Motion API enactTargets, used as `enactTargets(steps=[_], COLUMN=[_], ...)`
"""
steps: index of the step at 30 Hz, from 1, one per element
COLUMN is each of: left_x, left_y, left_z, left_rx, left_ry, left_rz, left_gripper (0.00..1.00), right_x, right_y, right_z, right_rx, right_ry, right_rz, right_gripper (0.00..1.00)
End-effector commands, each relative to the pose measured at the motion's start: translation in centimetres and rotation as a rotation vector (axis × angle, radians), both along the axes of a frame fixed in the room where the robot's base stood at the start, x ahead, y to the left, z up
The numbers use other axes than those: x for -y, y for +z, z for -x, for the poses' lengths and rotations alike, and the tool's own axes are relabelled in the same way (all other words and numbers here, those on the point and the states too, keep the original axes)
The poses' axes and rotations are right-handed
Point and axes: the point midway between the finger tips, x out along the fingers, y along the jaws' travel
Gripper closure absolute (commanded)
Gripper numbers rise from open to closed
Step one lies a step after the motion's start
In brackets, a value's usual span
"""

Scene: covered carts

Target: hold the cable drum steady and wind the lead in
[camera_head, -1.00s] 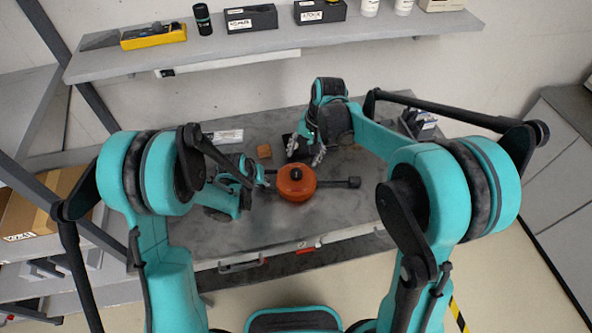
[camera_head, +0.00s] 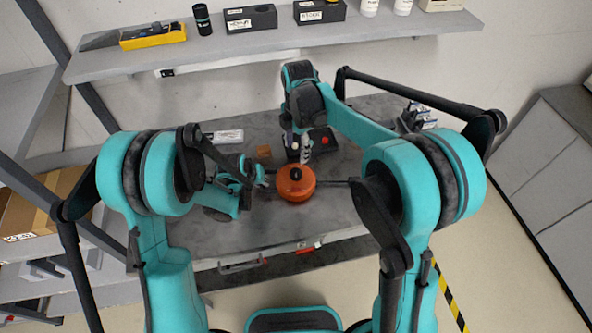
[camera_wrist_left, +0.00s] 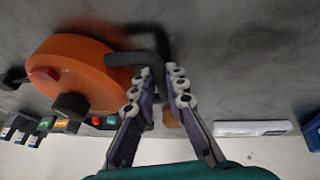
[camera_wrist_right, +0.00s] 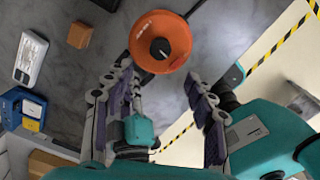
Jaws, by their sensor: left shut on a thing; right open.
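The orange cable drum (camera_head: 296,189) lies flat on the grey table, with a black knob (camera_head: 295,174) on top and dark bars out to both sides. My left gripper (camera_head: 266,180) is shut on the dark bent bar (camera_wrist_left: 122,58) at the drum's left. The drum (camera_wrist_left: 70,65) and knob (camera_wrist_left: 72,106) show in the left wrist view. My right gripper (camera_head: 300,160) is open and empty just behind the drum, apart from it. In the right wrist view the drum (camera_wrist_right: 160,55) is ahead of and between the open fingers (camera_wrist_right: 158,80). I cannot make out a lead.
A black box with a red button (camera_head: 323,140) is just right of my right gripper. Blue-and-white bins (camera_head: 418,116) stand at the back right. A loaded shelf (camera_head: 270,47) runs above.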

Motion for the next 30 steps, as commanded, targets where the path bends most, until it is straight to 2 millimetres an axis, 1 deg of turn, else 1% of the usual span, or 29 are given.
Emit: enactTargets(steps=[1, 4, 7, 10, 14, 21, 24, 27, 30], left_x=[0.0, 0.0, 0.0, 0.0, 0.0, 0.0, 0.0, 0.0, 0.0], left_y=[0.0, 0.0, 0.0, 0.0, 0.0, 0.0, 0.0, 0.0, 0.0], left_z=[0.0, 0.0, 0.0, 0.0, 0.0, 0.0, 0.0, 0.0, 0.0], left_rx=[0.000, 0.000, 0.000, 0.000, 0.000, 0.000, 0.000, 0.000, 0.000], left_ry=[0.000, 0.000, 0.000, 0.000, 0.000, 0.000, 0.000, 0.000, 0.000], left_rz=[0.000, 0.000, 0.000, 0.000, 0.000, 0.000, 0.000, 0.000, 0.000], left_gripper=[1.00, 1.00, 1.00, 1.00, 1.00, 1.00, 1.00, 1.00, 1.00], right_x=[-0.1, -0.1, -0.2, -0.2, -0.2, -0.2, -0.2, -0.2, -0.2], right_y=[0.1, 0.2, -0.1, -1.0, -3.2, -8.2, -9.8, -10.9, -11.6], right_z=[0.0, 0.0, -0.1, -0.1, -0.1, -0.1, -0.1, -0.1, -0.1], right_rx=[-0.001, -0.002, -0.003, -0.004, -0.003, -0.003, -0.003, -0.003, -0.003], right_ry=[0.059, 0.152, 0.196, 0.208, 0.206, 0.205, 0.204, 0.204, 0.204], right_rz=[0.005, 0.013, 0.016, 0.017, 0.016, 0.016, 0.016, 0.016, 0.016], right_gripper=[0.44, 0.44, 0.44, 0.44, 0.44, 0.44, 0.44, 0.44, 0.44])
